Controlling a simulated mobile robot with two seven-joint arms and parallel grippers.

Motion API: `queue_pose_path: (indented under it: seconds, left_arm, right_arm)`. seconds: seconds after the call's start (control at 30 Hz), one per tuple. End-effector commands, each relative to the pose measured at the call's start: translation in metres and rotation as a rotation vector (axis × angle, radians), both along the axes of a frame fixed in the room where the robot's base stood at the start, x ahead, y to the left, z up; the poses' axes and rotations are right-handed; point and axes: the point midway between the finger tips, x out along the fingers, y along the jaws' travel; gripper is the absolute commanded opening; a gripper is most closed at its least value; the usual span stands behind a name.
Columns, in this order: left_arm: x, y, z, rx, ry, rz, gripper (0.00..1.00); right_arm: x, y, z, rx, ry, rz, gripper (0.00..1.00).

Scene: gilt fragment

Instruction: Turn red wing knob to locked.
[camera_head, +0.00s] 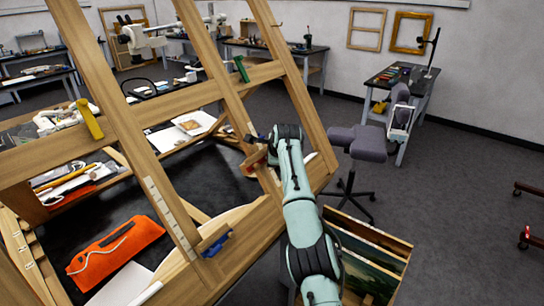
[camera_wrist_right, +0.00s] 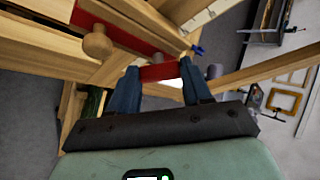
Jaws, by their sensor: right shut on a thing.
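The red wing knob (camera_head: 254,158) sits on the wooden easel frame (camera_head: 136,110), partly hidden by my right arm in the head view. In the right wrist view the red wing knob (camera_wrist_right: 158,72) lies between the two blue fingers of my right gripper (camera_wrist_right: 160,82). The right gripper is shut on it, with one finger at each end. Its locked or unlocked marking cannot be read. My left gripper is not in view.
A yellow knob (camera_head: 90,120), a green knob (camera_head: 241,69) and a blue knob (camera_head: 216,244) are on other easel members. An orange pouch (camera_head: 116,250) lies inside the frame. A grey chair (camera_head: 358,142) and a wooden crate (camera_head: 400,243) stand to the right.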

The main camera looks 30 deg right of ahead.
Motion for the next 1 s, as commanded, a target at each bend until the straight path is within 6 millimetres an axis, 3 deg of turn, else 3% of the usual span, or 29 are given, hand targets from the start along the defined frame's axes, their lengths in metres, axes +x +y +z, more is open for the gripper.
queue_pose_path:
  seconds: [0.03, 0.1, 0.47, 0.63, 1.0]
  left_arm:
    - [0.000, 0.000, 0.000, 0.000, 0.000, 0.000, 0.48]
    - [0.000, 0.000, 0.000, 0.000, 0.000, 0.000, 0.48]
    - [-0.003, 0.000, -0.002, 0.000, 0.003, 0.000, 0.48]
    - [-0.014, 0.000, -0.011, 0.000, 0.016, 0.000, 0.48]
    - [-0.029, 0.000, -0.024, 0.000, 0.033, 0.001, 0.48]
  right_arm:
    - [0.000, 0.001, -0.001, 0.002, 0.000, 0.000, 0.59]
    - [0.000, 0.000, -0.001, 0.002, 0.000, 0.000, 0.74]
    - [-0.003, 0.001, 0.003, 0.000, -0.001, 0.001, 0.74]
    - [-0.022, 0.007, 0.020, 0.002, -0.002, 0.003, 0.74]
    - [-0.075, 0.021, 0.077, 0.001, -0.002, 0.002, 0.74]
